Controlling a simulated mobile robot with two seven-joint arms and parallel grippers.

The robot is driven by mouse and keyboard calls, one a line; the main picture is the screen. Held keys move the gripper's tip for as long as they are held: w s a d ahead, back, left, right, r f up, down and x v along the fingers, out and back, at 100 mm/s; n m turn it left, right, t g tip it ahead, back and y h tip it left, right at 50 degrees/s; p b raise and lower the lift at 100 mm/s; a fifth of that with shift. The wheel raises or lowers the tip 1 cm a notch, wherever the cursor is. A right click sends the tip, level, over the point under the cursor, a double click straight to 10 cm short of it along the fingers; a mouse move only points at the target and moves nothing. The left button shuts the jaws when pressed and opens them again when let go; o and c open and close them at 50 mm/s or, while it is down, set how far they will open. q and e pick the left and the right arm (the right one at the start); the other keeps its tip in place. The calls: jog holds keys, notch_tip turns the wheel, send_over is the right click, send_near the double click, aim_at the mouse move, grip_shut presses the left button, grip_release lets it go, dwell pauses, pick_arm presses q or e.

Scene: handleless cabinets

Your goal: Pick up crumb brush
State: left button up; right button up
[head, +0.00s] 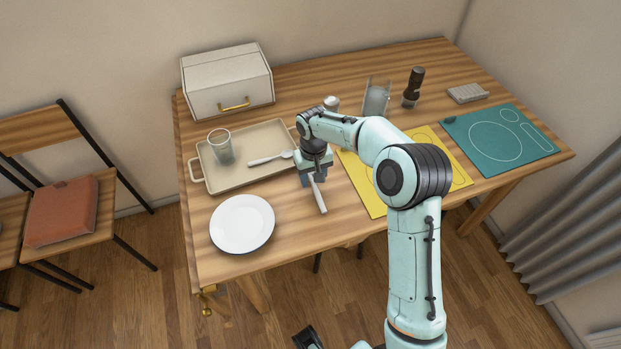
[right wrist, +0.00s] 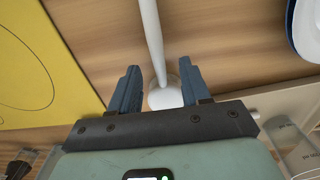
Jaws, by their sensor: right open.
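My right gripper (head: 316,176) is low over the table between the tray and the yellow mat, pointing down. In the right wrist view its two blue-grey fingers (right wrist: 157,92) stand apart. A slim white long-handled thing, which I take for the crumb brush (head: 320,199), lies on the table under the gripper. In the right wrist view its handle (right wrist: 151,35) runs away from me and its rounded white end (right wrist: 166,95) lies between the fingers. I cannot tell whether the fingers touch it. Its bristles cannot be made out. My left gripper cannot be made out.
A white plate (head: 242,224) lies at the near left. A beige tray (head: 217,183) holds a glass (head: 220,147) and a spoon (head: 265,160). A yellow mat (head: 366,189) and teal mat (head: 462,130) lie right. A white box (head: 228,82) and dark mill-like object (head: 413,84) stand behind.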

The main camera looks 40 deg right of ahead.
jog(key=shift+f, duration=0.75)
grip_shut()
jog(key=shift+w+r, duration=0.1)
jog(key=shift+r, duration=0.05)
notch_tip(320, 180, up, 19)
jog(key=p, duration=0.3)
jog(key=s+a+f+m+b, duration=0.1)
jog(key=s+f, duration=0.1)
jog(key=f, duration=0.3)
jog(key=s+a+f+m+b, duration=0.1)
jog(key=s+f+m, duration=0.1)
jog(key=f, duration=0.4)
jog(key=s+a+f+m+b, duration=0.1)
jog(key=f+b, duration=0.1)
jog(key=f, duration=0.4)
jog(key=shift+s+a, duration=0.4)
jog(key=shift+f+b, duration=0.5)
